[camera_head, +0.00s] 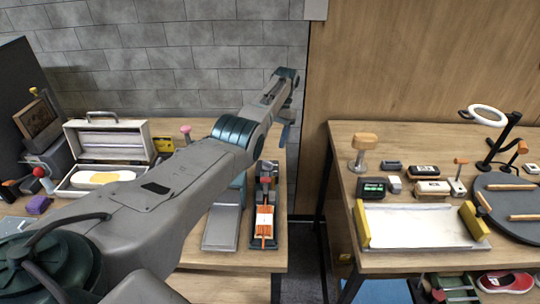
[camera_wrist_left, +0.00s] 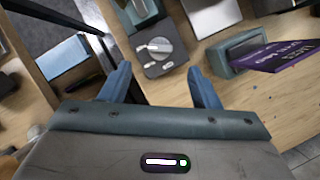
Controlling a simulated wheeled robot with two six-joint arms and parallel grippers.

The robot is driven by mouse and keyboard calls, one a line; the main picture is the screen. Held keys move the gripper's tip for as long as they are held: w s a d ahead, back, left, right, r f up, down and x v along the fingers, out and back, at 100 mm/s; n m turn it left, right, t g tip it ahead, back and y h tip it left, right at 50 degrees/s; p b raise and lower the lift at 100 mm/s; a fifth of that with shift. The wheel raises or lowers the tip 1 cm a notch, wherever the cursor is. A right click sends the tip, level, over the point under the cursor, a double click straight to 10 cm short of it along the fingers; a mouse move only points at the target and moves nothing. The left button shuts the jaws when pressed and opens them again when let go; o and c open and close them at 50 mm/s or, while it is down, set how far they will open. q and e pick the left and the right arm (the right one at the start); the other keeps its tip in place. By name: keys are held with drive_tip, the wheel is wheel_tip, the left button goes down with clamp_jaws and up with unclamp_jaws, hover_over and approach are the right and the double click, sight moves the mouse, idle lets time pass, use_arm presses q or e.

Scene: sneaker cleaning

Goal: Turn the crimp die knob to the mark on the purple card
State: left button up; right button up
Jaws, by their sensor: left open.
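In the left wrist view, a round grey crimp die knob (camera_wrist_left: 156,48) with a light pointer bar sits on a dark block. A purple card (camera_wrist_left: 286,57) with pale lettering stands in a blue-grey holder (camera_wrist_left: 236,52) to its right; the mark cannot be read. My left gripper (camera_wrist_left: 160,87) is open with nothing between its blue fingers, and the knob lies beyond their tips, apart from them. In the head view my left gripper (camera_head: 284,125) reaches over the rear right of the left table. The knob and card cannot be made out there. My right gripper is not in view.
In the head view, an orange-topped tool (camera_head: 264,222) and a grey plate (camera_head: 221,227) lie on the left table. An open case (camera_head: 107,140) stands behind my arm. A gap separates the right table, which holds a white tray (camera_head: 415,226) and a ring lamp (camera_head: 487,115).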

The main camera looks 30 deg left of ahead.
use_arm(q)
drive_tip(key=shift+b+v, duration=0.6)
drive_tip(key=shift+v, duration=0.85)
